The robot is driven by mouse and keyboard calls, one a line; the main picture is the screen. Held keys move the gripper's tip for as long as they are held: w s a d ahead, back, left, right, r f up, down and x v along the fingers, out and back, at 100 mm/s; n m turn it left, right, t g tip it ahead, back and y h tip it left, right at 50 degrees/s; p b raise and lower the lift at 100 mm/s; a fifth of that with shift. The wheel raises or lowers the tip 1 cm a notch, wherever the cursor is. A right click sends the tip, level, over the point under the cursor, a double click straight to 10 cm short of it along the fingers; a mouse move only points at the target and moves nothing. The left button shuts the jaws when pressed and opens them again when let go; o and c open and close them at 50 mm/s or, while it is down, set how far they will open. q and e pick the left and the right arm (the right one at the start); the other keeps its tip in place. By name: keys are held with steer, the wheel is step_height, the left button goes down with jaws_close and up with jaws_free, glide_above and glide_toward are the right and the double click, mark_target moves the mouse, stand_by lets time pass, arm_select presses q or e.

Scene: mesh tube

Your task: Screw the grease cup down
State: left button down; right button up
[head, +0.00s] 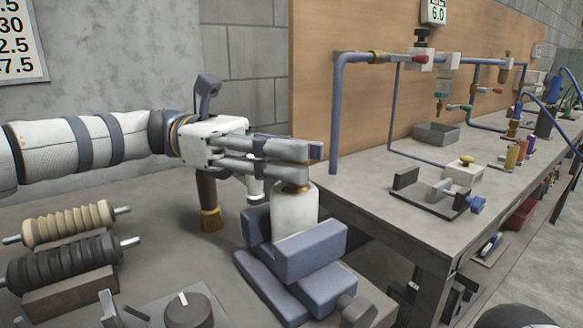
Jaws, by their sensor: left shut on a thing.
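The grease cup (295,188) shows as a brass-coloured ring at the top of a white block (294,214). The block stands upright in the jaws of a blue-grey vise (312,250) on the near bench. My left gripper (308,153) reaches in level from the left and is shut on the grease cup. Its fingers hide most of the cup, so I cannot see the thread or how far down the cup sits. My right gripper is not in view.
A brush (209,212) is behind the vise. Ribbed rollers (65,262) lie at the left, and a dark knob (188,310) is at the front. A second bench (360,190) with pipes (338,110) and a small fixture (435,190) stands at the right.

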arm_select(q)
steer(key=shift+f+m+g+y+b, duration=0.25)
steer(key=shift+m+g+y+b, duration=0.5)
steer(key=shift+m+g, duration=0.4)
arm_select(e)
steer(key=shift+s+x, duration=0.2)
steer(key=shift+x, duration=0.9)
arm_select(q)
steer(key=shift+g+y, duration=0.25)
steer(key=shift+g, duration=0.2)
steer(key=c, duration=1.3)
jaws_free()
steer(key=shift+r, duration=0.1)
steer(key=shift+r, duration=0.1)
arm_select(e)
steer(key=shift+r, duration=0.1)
